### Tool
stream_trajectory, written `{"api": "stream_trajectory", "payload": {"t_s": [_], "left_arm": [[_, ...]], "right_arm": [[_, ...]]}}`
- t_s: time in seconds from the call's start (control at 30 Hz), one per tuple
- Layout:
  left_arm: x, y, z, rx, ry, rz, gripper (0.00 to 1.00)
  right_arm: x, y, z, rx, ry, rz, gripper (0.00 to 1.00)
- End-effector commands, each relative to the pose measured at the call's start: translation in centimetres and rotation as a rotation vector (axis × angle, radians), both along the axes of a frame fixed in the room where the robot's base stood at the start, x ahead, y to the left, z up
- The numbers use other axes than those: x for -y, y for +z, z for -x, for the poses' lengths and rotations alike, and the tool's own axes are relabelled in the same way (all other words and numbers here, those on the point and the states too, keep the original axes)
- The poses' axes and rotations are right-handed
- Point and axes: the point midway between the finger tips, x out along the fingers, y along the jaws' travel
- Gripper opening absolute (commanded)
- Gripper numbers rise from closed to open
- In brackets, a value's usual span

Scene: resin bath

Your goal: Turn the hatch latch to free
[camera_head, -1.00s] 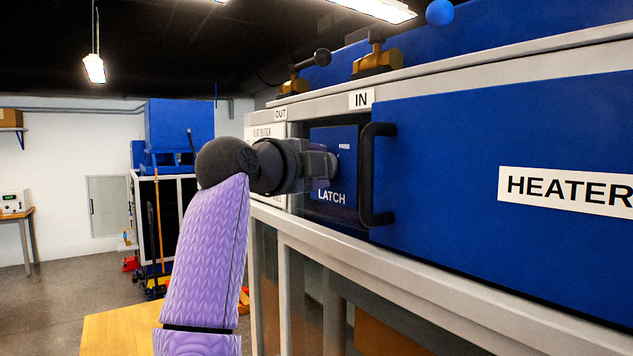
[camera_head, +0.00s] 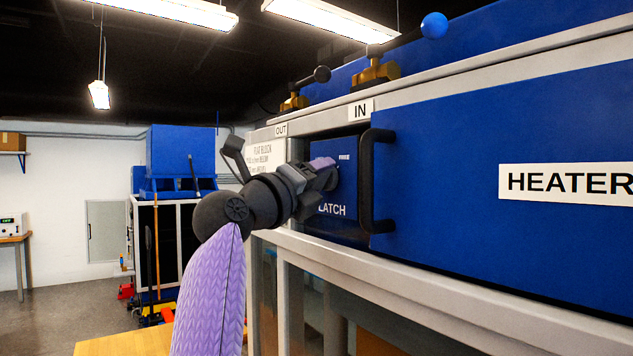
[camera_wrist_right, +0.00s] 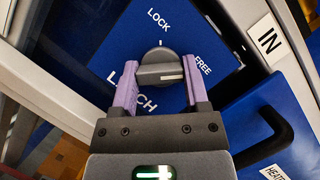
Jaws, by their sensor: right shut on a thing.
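The hatch latch knob (camera_wrist_right: 160,68) is a dark grey round knob on a blue panel (camera_wrist_right: 170,22) marked LOCK, FREE and LATCH. In the right wrist view it sits between the two purple fingers of my right gripper (camera_wrist_right: 160,88), which is shut on it. A small tick shows under LOCK. In the head view my right gripper (camera_head: 325,175) is tilted against the blue latch panel (camera_head: 347,188) and hides the knob. My left gripper is not in view.
A black handle (camera_head: 369,180) stands out from the blue HEATER door (camera_head: 480,135) just right of the latch. Brass valves (camera_head: 376,70) marked IN and OUT sit above on the grey frame. A wooden table (camera_head: 125,343) is at lower left.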

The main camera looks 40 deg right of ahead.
Motion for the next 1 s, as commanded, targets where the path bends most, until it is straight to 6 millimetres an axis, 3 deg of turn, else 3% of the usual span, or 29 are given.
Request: {"api": "stream_trajectory", "payload": {"t_s": [0.8,0.83,1.0], "left_arm": [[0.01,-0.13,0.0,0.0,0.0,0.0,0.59],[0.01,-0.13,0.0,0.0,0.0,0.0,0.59],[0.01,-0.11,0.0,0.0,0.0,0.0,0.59]], "right_arm": [[0.06,-0.45,-0.16,0.102,0.0,0.003,0.0],[0.06,-0.45,-0.16,0.102,0.0,0.003,0.63],[0.05,-0.31,-0.12,0.103,0.0,0.005,0.94]]}}
